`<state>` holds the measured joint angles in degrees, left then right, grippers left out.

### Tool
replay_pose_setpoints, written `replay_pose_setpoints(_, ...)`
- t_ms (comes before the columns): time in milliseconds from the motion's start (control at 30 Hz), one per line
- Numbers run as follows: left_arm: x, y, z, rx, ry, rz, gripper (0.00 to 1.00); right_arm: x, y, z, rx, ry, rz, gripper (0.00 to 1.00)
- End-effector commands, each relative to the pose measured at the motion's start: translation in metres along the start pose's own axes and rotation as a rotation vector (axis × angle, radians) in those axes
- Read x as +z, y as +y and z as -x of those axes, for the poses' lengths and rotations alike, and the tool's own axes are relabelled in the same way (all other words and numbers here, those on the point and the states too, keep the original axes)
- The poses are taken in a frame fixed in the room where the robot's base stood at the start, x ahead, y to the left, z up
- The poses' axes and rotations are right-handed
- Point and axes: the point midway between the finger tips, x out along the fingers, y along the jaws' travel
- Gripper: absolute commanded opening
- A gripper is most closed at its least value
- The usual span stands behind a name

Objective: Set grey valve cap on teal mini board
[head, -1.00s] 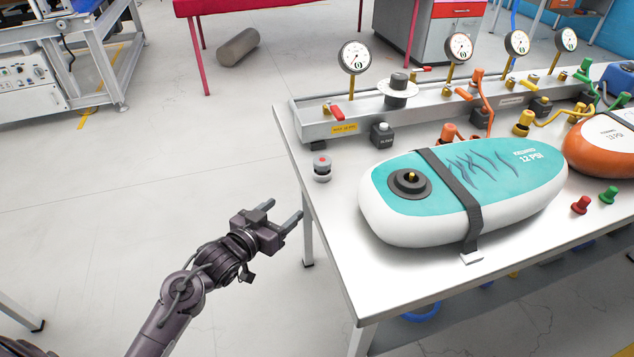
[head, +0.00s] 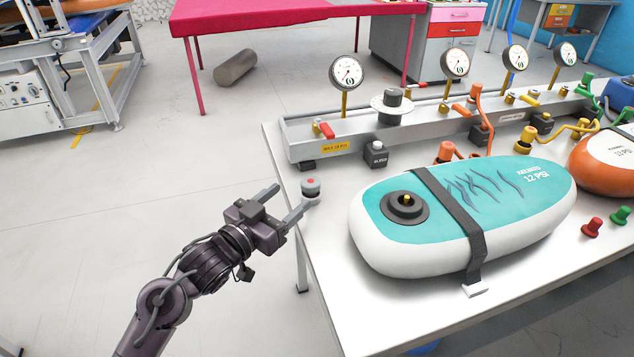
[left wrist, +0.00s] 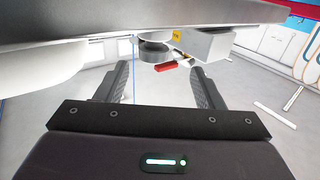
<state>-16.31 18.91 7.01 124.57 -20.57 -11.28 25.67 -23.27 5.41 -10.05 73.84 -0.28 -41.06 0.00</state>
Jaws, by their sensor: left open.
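The grey valve cap (head: 311,188), with a red dot on top, stands near the table's left edge. The teal mini board (head: 520,215) lies on the table to its right; a dark round valve (head: 404,208) with a brass middle is at its near left end. My left gripper (head: 290,199) is open and empty at the table's left edge, its fingertips pointing toward the cap. The near fingertip looks very close to the cap; I cannot tell if they touch. In the left wrist view the cap (left wrist: 154,51) shows beyond and between the open fingers (left wrist: 158,85). My right gripper is not in view.
A dark strap (head: 462,222) crosses the board. Behind it stand a grey manifold rail (head: 360,133) with gauges and a dark bleed block (head: 376,155). Red (head: 592,227) and green (head: 620,216) caps and an orange board (head: 600,165) are at right.

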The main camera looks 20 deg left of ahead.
Motion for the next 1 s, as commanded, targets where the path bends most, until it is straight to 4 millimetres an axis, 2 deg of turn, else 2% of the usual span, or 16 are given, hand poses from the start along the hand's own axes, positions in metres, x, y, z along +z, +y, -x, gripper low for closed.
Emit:
replay_pose_setpoints(367, -0.004, 0.004, -0.037, 0.002, 0.004, 0.001, 0.62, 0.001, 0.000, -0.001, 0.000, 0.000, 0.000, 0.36)
replay_pose_setpoints(600, -0.005, 0.009, -0.070, 0.000, 0.003, 0.000, 0.62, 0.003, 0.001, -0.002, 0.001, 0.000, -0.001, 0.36)
replay_pose_setpoints(900, -0.004, 0.009, -0.077, 0.001, 0.000, -0.001, 0.62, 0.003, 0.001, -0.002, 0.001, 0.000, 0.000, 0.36)
replay_pose_setpoints(933, -0.004, 0.009, -0.076, 0.001, 0.000, -0.001, 0.60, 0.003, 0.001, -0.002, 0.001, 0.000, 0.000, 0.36)
replay_pose_setpoints(1000, -0.004, 0.009, -0.076, 0.001, 0.000, -0.001, 0.51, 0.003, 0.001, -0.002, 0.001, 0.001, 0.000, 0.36)
